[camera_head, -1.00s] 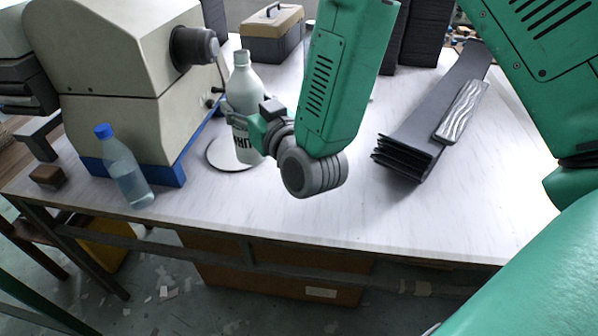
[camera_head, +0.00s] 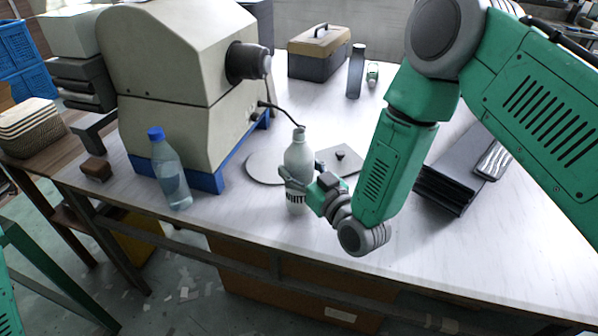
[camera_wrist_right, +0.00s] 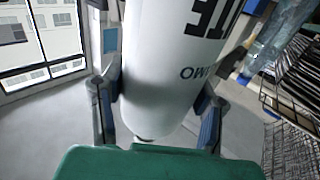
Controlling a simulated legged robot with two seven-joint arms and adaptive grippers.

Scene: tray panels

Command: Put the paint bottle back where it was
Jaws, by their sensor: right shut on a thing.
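The paint bottle (camera_head: 299,155) is pale grey-white with a narrow neck and a dark-lettered label. It is upright, in front of and to the right of the thin round disc (camera_head: 258,169) on the table. My right gripper (camera_head: 299,184) is shut around its lower body from the right. In the right wrist view the bottle (camera_wrist_right: 165,75) fills the space between both fingers, its black letters showing. I cannot tell if its base touches the table. My left gripper is not in view.
A beige machine (camera_head: 180,85) with a blue base stands left of the disc. A clear water bottle (camera_head: 170,172) stands before it. A toolbox (camera_head: 318,62) is at the back and a dark holder (camera_head: 452,182) at right. The front middle table is clear.

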